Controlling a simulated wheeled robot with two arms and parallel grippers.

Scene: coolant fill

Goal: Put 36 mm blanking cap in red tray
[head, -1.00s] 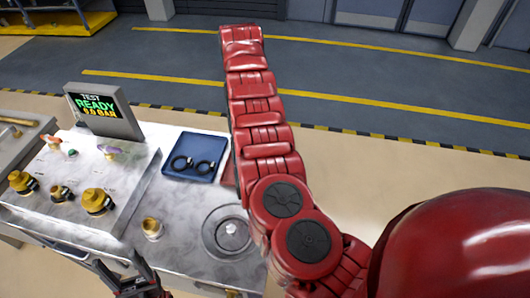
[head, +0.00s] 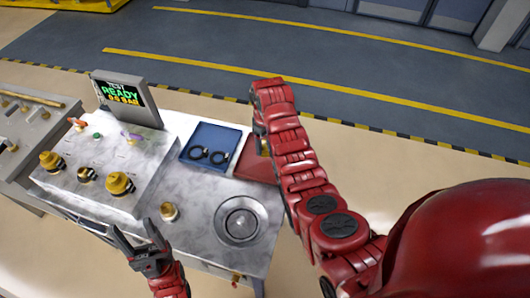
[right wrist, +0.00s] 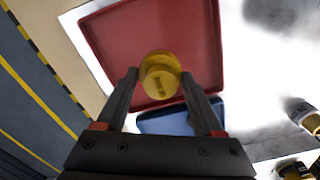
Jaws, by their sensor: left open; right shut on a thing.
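The red tray (head: 255,166) lies on the bench to the right of the blue tray, partly hidden by my right arm. It also shows in the right wrist view (right wrist: 120,50). My right gripper (right wrist: 159,76) is shut on a round yellow cap (right wrist: 160,84) with a dark mark on its face. The cap is seen against the red tray; its height above the tray cannot be told. In the head view my right arm hides most of this gripper. My left gripper (head: 134,232) is open and empty at the bench's front edge.
A sloped panel with several yellow fittings (head: 120,183) and a display (head: 122,96) is at left. A small brass piece (head: 169,211) and a round metal dish (head: 241,220) are on the bench front.

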